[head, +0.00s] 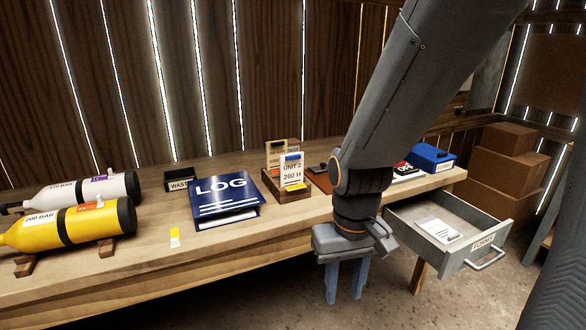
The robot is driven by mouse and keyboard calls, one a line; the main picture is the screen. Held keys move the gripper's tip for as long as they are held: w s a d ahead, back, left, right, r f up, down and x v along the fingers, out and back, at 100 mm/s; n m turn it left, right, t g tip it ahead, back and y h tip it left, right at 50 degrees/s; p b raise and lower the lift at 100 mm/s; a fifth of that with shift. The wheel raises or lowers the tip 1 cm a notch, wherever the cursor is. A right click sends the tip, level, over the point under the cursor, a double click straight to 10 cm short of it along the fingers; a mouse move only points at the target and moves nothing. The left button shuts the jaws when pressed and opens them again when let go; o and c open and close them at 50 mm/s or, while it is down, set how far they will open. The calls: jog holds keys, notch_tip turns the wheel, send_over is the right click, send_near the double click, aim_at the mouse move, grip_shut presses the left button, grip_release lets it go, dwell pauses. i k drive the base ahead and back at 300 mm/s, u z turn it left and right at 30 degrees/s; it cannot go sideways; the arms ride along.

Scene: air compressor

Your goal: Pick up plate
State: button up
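A white plate marked "UNIT 2 200 H" (291,173) stands upright in a wooden holder (288,196) near the middle of the workbench, with a yellow strip at its lower edge. A tan plate (275,152) stands behind it, partly hidden. I cannot tell which plate the task means. My gripper (346,289) points down in front of the bench's front edge, to the right of and nearer than the holder. Its two blue fingers are apart, with nothing visible between them.
A blue LOG binder (222,192), a WASTE box (180,179) and two cylinders, yellow (85,222) and grey (100,188), occupy the bench's left. An open drawer (470,212) holding papers juts out at right. A blue box (431,158) sits at the back right. Front bench wood is mostly clear.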

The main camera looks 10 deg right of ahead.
aim_at(408, 170)
jog(key=k, duration=1.15)
jog(key=z, duration=0.75)
jog(key=i, duration=1.45)
jog(key=u, duration=0.45)
jog(key=i, duration=0.6)
jog(key=u, duration=0.05)
